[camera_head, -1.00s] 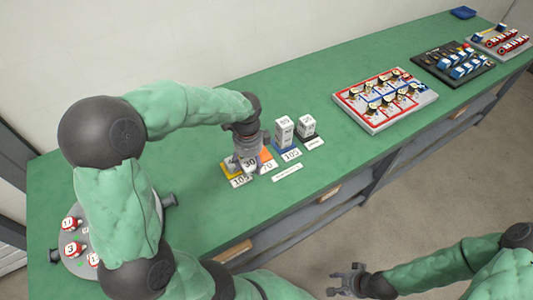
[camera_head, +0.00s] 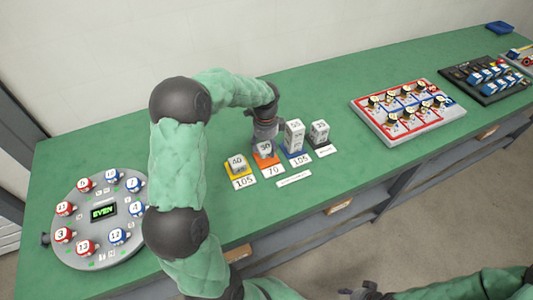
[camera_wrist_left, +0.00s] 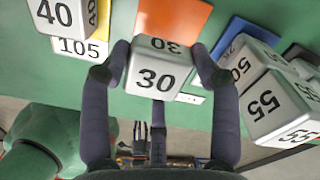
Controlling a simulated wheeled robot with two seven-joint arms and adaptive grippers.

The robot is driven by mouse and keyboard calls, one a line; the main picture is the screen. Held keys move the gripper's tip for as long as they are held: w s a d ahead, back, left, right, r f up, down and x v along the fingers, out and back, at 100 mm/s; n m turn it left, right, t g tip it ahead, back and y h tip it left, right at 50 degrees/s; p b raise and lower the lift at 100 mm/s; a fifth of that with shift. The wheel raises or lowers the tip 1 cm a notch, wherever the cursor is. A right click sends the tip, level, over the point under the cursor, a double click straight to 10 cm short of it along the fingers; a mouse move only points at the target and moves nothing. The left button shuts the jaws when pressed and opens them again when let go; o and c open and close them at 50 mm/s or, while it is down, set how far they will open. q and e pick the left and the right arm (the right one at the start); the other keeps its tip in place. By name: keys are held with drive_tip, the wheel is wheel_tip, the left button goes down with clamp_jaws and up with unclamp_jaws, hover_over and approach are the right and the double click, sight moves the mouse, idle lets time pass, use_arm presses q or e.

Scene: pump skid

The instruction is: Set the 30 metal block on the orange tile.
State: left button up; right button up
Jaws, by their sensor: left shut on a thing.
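My left gripper (camera_head: 265,143) is shut on the metal 30 block (camera_head: 264,150). In the left wrist view the 30 block (camera_wrist_left: 155,78) sits between both fingers, its number facing the camera. The orange tile (camera_head: 267,161) is under the block in the head view, with the label 70 in front. In the left wrist view the orange tile (camera_wrist_left: 173,17) shows bare behind the block, which looks held above the bench. Any gap to the tile is hard to judge. My right gripper (camera_head: 364,290) is at the bottom edge, partly cut off.
The 40 block (camera_head: 236,163) stands on the yellow tile (camera_head: 230,172) to the left. A round dial (camera_head: 78,253) is far left.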

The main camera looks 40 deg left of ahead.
sight(267, 151)
use_arm(q)
drive_tip(key=shift+w+a+f, duration=0.25)
drive_tip(key=shift+w+f, duration=0.1)
drive_tip(key=shift+f, duration=0.2)
drive_tip(key=shift+w+a+f, duration=0.2)
drive_tip(key=shift+w+f, duration=0.15)
drive_tip(key=shift+f, duration=0.15)
drive_tip(key=shift+w+f+b, duration=0.1)
drive_tip(key=shift+f+b, duration=0.6)
drive_tip(key=shift+f, duration=0.85)
drive_tip(key=shift+f, duration=0.1)
drive_tip(key=o, duration=1.7)
wheel_tip(267, 151, up, 12)
drive_tip(key=p, duration=0.3)
